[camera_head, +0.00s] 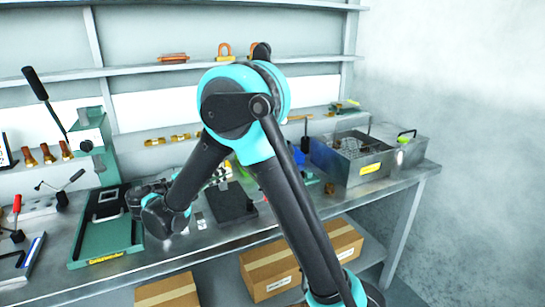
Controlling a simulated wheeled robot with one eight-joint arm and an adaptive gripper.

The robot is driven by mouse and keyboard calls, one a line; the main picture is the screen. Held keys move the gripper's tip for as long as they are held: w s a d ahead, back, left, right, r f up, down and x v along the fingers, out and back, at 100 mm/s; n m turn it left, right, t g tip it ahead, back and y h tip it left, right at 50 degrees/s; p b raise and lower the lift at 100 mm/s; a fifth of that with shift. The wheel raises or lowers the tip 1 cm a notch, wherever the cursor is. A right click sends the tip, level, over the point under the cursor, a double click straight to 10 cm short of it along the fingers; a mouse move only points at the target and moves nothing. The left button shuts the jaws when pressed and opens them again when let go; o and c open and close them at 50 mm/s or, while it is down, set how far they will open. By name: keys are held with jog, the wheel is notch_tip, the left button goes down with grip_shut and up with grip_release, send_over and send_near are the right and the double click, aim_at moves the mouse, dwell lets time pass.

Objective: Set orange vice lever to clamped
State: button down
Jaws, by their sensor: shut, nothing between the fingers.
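No lever that I can name for certain as the orange vice lever shows. It may be hidden behind my arm. A lever with a red-orange handle (17,204) stands upright at the far left edge of the bench. My gripper (148,188) is low over the bench beside the green press, small, dark and partly hidden by my wrist. It is shut and holds nothing. It is well to the right of the red-handled lever. I cannot tell whether it touches anything.
A green press (107,240) with a long black handle stands on the left. A black-handled toggle clamp (62,195) is beside it. A grey metal tray (350,165) sits at the bench's right end. Cardboard boxes (268,262) are below. Shelves (130,70) run behind.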

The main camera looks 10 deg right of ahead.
jog(key=x, duration=2)
